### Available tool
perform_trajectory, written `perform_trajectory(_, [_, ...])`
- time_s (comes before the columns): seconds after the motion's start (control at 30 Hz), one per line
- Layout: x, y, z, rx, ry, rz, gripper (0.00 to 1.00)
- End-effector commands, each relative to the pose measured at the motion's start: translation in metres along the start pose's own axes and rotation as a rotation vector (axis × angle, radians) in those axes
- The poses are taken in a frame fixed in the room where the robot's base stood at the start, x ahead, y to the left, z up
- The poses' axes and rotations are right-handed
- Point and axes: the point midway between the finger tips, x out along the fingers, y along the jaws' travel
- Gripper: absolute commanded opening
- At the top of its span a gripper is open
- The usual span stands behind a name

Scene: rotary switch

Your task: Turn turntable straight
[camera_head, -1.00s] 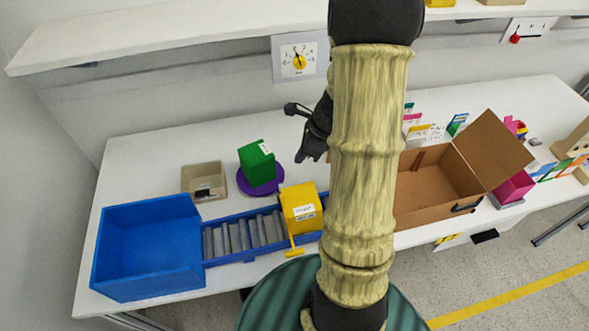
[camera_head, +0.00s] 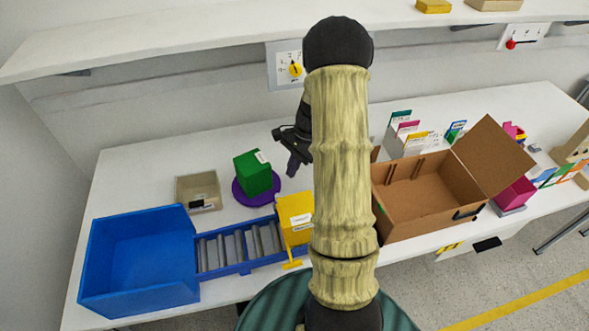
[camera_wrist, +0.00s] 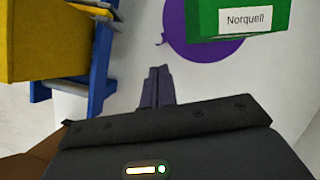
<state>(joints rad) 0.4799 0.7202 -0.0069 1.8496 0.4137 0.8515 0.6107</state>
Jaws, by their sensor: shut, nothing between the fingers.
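The purple turntable (camera_head: 242,196) lies on the white table with a green box (camera_head: 258,172) on top, set at an angle. In the wrist view the turntable (camera_wrist: 200,48) shows a small pointed tab on its rim, and the green box (camera_wrist: 240,18) bears a label reading "Norquell". My gripper (camera_head: 292,168) is just right of the turntable, pointing down. In the wrist view my gripper's fingers (camera_wrist: 155,85) are together and empty, with a gap of white table between them and the disc. The box hides part of the disc.
A yellow box (camera_head: 294,212) stands on the blue roller conveyor (camera_head: 205,255), near my gripper. An open cardboard box (camera_head: 425,208) is to the right. A dial panel (camera_head: 284,73) hangs behind.

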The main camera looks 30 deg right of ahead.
Motion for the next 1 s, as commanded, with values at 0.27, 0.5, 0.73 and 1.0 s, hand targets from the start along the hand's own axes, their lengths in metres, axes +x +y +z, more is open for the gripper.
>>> perform_trajectory(0.27, [0.046, 0.003, -0.004, 0.012, -0.003, -0.001, 0.0])
perform_trajectory(0.5, [0.075, 0.003, -0.004, 0.012, -0.001, -0.004, 0.0])
perform_trajectory(0.73, [0.08, 0.002, -0.004, 0.011, 0.0, -0.005, 0.0])
perform_trajectory(1.0, [0.08, 0.002, -0.003, 0.009, 0.0, -0.004, 0.0])
